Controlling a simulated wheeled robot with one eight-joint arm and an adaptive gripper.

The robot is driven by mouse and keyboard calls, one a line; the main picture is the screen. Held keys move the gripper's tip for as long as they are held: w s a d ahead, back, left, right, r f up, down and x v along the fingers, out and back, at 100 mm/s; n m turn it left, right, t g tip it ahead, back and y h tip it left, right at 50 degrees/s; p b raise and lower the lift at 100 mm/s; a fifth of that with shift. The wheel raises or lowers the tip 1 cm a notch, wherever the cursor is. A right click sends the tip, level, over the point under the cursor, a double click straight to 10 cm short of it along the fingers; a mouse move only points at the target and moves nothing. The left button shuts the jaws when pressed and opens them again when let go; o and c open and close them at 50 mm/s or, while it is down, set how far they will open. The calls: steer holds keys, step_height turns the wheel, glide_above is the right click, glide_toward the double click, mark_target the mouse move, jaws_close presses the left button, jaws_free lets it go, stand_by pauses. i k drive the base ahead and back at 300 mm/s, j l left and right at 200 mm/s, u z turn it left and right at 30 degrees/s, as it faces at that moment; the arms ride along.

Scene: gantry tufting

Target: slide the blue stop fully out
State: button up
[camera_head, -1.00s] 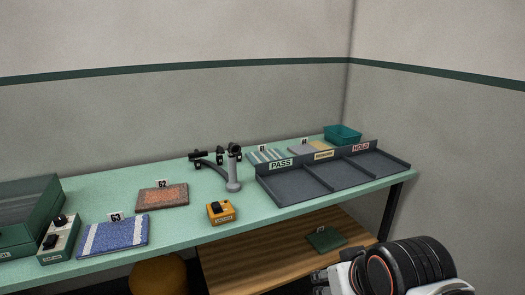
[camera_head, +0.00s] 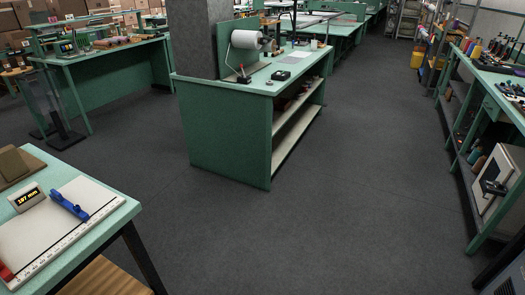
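The blue stop (camera_head: 69,205) sits on a white measuring board (camera_head: 50,229) at the lower left, on a mint-green table. It lies across the board, part way along it. A scale with dark marks runs along the board's front edge. A small display (camera_head: 27,197) behind the board reads what looks like 187 mm. A red piece (camera_head: 5,272) shows at the board's left end, cut off by the picture edge. My gripper is not in this view.
Open grey floor (camera_head: 330,200) fills the middle and right. A green workbench (camera_head: 230,125) with a paper roll stands beside a pillar ahead. Another green table (camera_head: 110,75) is at the left back. Shelving with a white cabinet (camera_head: 497,180) lines the right.

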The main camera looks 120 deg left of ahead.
mark_target(55, 196)
steer(key=u, duration=1.25)
steer(key=l+u, duration=0.1)
steer(key=u, duration=1.15)
steer(key=l+u, duration=0.1)
steer(key=u, duration=1.75)
steer(key=k+u, duration=0.1)
steer(key=u, duration=0.55)
steer(key=i+l, duration=0.2)
steer(key=i, duration=0.2)
steer(key=i+l+z, duration=0.1)
steer(key=i, duration=0.3)
steer(key=i+l, duration=0.25)
steer(key=i, duration=0.15)
